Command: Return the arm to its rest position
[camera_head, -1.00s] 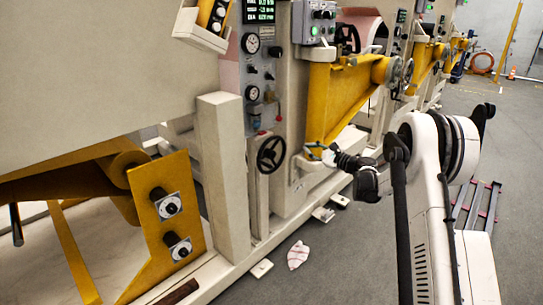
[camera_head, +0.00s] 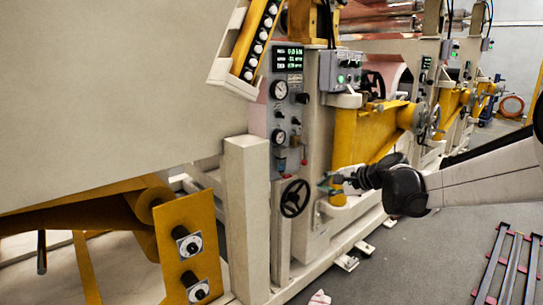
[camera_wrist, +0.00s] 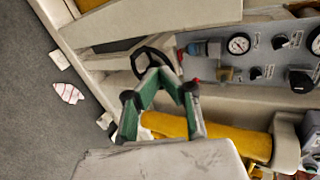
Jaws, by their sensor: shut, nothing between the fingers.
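My gripper (camera_head: 326,184) is at the end of my white arm, which reaches in from the right edge in the head view. It is in front of the yellow bracket of the machine, beside the black handwheel (camera_head: 295,198). In the wrist view my gripper (camera_wrist: 158,74) has green fingers that meet at their tips, shut and empty. The handwheel (camera_wrist: 150,56) shows just beyond the tips there; I cannot tell the gap between them.
The control panel (camera_head: 281,105) with gauges and the yellow bracket (camera_head: 362,133) stand close to my gripper. A dark slatted frame (camera_head: 508,262) lies at the right. Grey floor is open between them.

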